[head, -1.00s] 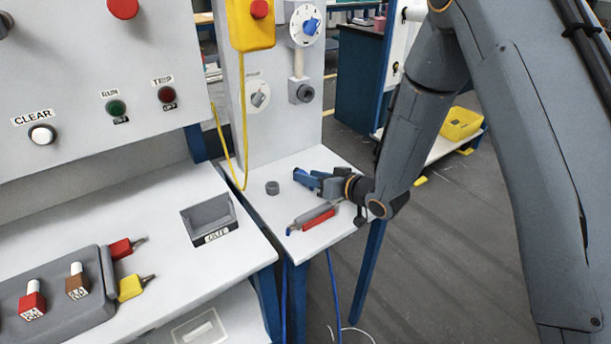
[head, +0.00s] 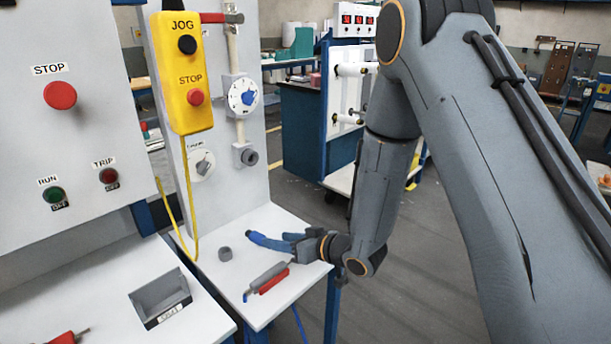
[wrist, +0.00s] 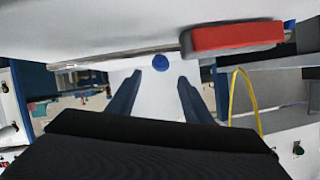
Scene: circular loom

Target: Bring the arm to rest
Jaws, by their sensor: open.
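My arm reaches down from the upper right in the head view. My gripper (head: 264,240) has blue fingers and is low over the small white table (head: 215,300), pointing left. In the wrist view my gripper (wrist: 160,82) shows its two fingers well apart with nothing between them. A grey and red tool (head: 267,279) lies on the table in front of the gripper, apart from it. Its red part (wrist: 235,38) shows near the top of the wrist view. A short grey cylinder (head: 225,254) stands left of the fingertips.
A white post with a yellow jog pendant (head: 180,70) and a blue-knobbed dial (head: 243,97) rises behind the table. A yellow cable (head: 188,200) hangs down. A grey bin (head: 160,297) sits on the left bench. Open floor (head: 400,285) lies to the right.

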